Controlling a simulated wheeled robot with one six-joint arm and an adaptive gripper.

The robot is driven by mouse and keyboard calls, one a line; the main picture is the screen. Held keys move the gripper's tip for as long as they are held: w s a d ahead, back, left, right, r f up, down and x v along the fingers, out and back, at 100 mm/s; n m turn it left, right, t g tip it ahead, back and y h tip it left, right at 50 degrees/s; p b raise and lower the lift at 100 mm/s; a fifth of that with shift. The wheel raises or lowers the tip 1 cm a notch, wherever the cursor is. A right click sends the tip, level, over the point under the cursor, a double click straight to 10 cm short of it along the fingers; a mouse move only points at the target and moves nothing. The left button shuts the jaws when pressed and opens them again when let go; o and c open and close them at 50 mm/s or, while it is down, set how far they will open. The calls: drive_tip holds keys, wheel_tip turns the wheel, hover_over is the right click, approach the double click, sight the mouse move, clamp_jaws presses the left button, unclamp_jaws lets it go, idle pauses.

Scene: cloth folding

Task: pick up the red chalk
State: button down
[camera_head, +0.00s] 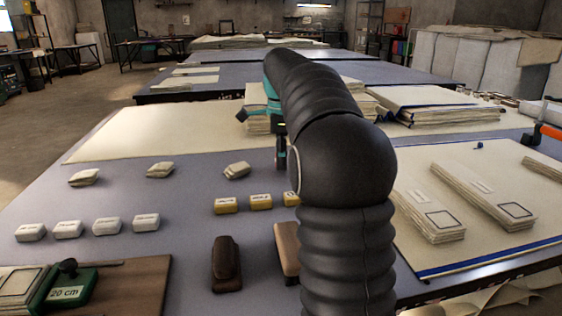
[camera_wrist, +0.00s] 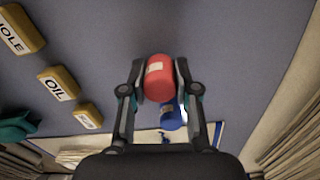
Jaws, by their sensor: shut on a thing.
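The red chalk (camera_wrist: 159,78) is a short, thick red cylinder with a pale label, seen in the wrist view. My gripper (camera_wrist: 159,76) is shut on it, with one finger on each side. Whether the chalk touches the table or is held above it, I cannot tell. In the head view my black arm hides the chalk, and only part of my gripper (camera_head: 281,150) shows beside the arm. A blue cylinder (camera_wrist: 173,118) lies just below the red chalk in the wrist view, between the fingers' lower parts.
Yellow labelled blocks (camera_head: 226,205) stand left of my arm; one reads OIL (camera_wrist: 57,84). White blocks (camera_head: 68,229) and small cloth bundles (camera_head: 160,170) lie farther left. A dark brush-like block (camera_head: 226,264) is near the front. Folded cloth stacks (camera_head: 428,212) lie right.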

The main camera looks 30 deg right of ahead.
wheel_tip(320, 180, up, 3)
drive_tip(key=shift+d+r+p, duration=0.1)
drive_tip(key=shift+r+p, duration=0.1)
drive_tip(key=shift+p, duration=0.2)
drive_tip(key=s+d+r, duration=0.6)
drive_tip(key=s, duration=0.3)
drive_tip(key=shift+s+d+r+p, duration=0.15)
drive_tip(key=shift+s+p, duration=0.15)
drive_tip(key=shift+p, duration=0.05)
drive_tip(key=c, duration=1.6)
unclamp_jaws()
drive_tip(key=shift+c, duration=1.4)
